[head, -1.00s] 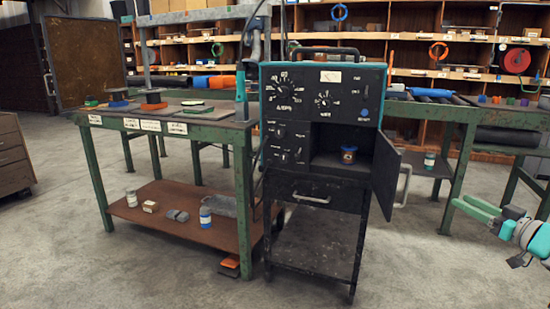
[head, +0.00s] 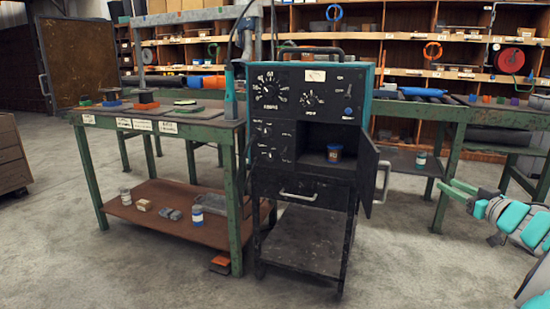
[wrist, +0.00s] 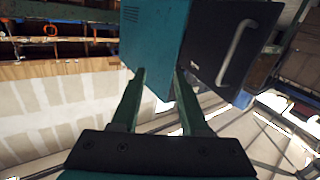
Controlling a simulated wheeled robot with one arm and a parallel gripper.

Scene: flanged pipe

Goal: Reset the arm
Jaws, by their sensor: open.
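My gripper (head: 449,186) is at the right side of the head view, to the right of the black cabinet (head: 302,190) and apart from its open door (head: 373,175). Its green fingers point left. In the wrist view my gripper (wrist: 160,75) shows two spread fingers with nothing between them. Beyond the fingertips are the cabinet's teal side (wrist: 153,40) and the dark door (wrist: 228,45) with its curved handle.
A green workbench (head: 165,125) with several items stands left of the cabinet. A long green-framed table (head: 449,165) stands behind, with shelves beyond. A small jar (head: 421,160) is on a lower shelf behind the door. Concrete floor is clear in front.

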